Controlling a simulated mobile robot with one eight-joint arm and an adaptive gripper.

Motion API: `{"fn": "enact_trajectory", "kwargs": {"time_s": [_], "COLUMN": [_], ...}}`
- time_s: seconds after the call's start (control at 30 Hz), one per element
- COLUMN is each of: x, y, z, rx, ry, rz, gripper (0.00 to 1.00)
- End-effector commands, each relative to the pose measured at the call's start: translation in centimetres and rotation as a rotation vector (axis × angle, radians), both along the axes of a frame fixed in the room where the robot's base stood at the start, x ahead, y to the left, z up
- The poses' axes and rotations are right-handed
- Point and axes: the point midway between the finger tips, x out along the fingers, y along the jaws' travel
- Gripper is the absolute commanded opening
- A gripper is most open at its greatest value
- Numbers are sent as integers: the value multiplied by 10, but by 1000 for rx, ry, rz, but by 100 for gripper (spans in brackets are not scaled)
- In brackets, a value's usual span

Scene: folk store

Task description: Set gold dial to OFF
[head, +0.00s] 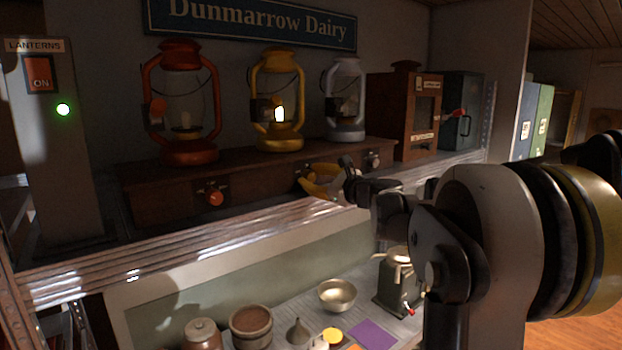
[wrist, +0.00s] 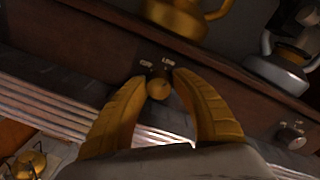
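The gold dial (wrist: 158,88) is a small round knob on the front of the dark wooden shelf base, with small labels above it that seem to read OFF and LOW. Its pointer direction cannot be made out. My gripper (wrist: 160,77) is open, its two yellow fingers on either side of the dial; I cannot tell whether they touch it. In the head view my gripper (head: 308,182) is at the shelf front and mostly hides the dial. The gold lantern (head: 278,110) above is lit; its base also shows in the wrist view (wrist: 178,17).
A red lantern (head: 182,110) and a silver lantern (head: 346,105) flank the gold one. The red dial (head: 214,197) and silver dial (wrist: 292,135) are on the same base. A metal ledge (head: 190,240) runs below. A lantern switch (head: 39,74) reads ON beside a green light (head: 63,109).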

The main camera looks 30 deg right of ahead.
Motion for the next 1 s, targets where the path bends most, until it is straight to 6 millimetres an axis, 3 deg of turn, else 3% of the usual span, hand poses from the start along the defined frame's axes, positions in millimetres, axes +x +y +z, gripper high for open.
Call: {"fn": "enact_trajectory", "kwargs": {"time_s": [0.07, 0.47, 0.8, 1.0], "x": [0, -9, -80, -111], "y": [0, -2, -11, -13], "z": [0, 0, 2, 3], "rx": [0, -1, -1, -1], "ry": [0, 2, 1, 1], "rz": [0, -1, -3, -1], "gripper": [52, 52, 52, 52]}}
